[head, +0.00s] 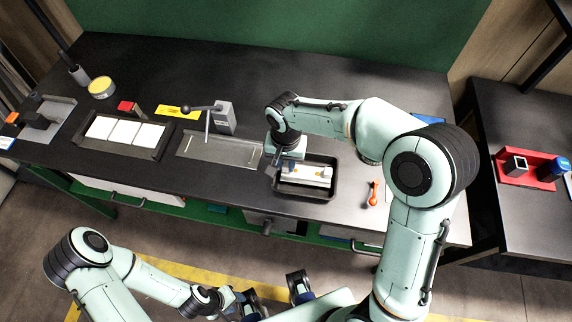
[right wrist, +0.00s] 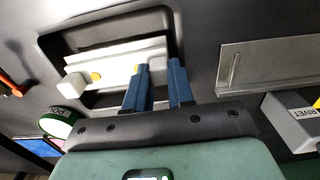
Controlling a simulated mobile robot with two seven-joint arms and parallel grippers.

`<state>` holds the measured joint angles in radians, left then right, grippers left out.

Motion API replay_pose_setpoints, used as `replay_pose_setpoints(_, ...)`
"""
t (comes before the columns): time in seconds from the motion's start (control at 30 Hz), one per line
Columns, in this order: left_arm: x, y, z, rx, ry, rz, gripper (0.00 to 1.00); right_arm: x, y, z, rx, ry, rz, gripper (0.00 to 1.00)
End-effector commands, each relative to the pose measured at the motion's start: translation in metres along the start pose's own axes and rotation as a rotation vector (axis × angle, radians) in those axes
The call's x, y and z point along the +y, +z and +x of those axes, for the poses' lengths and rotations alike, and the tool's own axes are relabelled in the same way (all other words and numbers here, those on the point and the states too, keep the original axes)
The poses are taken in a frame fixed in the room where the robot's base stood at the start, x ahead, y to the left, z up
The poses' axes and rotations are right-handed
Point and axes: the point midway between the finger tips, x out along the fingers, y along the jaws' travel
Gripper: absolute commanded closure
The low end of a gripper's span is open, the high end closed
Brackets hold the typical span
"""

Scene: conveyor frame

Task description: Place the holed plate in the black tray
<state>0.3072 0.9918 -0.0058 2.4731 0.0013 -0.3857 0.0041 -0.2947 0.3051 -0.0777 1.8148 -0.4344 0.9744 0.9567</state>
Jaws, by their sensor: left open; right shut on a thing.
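The holed plate (head: 308,179) is a pale bar with yellow spots, within the rim of the black tray (head: 304,197). I cannot tell whether it rests on the tray floor. In the right wrist view the plate (right wrist: 115,65) lies lengthwise across the tray (right wrist: 70,40), with a white block at its left end. My right gripper (head: 274,168) is over the tray's left side, shut on the plate's end; its blue fingers (right wrist: 160,80) show in the right wrist view. My left gripper (head: 243,303) is open and empty, low in front of the table.
A grey plate-like fixture (head: 220,150) and a lever press (head: 224,115) stand left of the tray. A tray with white panels (head: 122,131) is further left. An orange tool (head: 373,193) lies right of the tray. A red holder (head: 528,168) is on the side table.

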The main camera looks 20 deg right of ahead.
Motion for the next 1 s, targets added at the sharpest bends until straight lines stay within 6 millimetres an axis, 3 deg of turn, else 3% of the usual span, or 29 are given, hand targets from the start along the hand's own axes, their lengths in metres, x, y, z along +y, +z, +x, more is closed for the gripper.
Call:
replay_pose_setpoints(0.13,-0.001,0.0,0.002,-0.001,0.0,0.0,0.57,0.0,0.0,0.017,0.0,0.0,0.0,1.0)
replay_pose_setpoints(0.53,-0.002,0.001,0.005,-0.002,-0.001,-0.001,0.57,0.0,0.0,0.022,0.0,-0.001,0.0,1.0)
replay_pose_setpoints(0.57,-0.002,0.001,0.005,-0.002,-0.001,-0.001,0.57,0.0,0.0,0.022,0.0,-0.001,0.0,0.71)
replay_pose_setpoints(0.6,-0.002,0.001,0.004,-0.002,-0.001,-0.001,0.57,0.0,0.0,0.021,0.0,-0.001,0.0,0.58)
replay_pose_setpoints(0.63,-0.002,0.001,0.004,-0.002,-0.001,-0.001,0.57,0.0,0.0,0.021,0.0,-0.001,0.0,0.52)
replay_pose_setpoints(1.0,0.0,0.0,0.0,0.0,0.0,0.0,0.57,-0.001,0.0,0.015,0.001,-0.002,0.0,0.52)
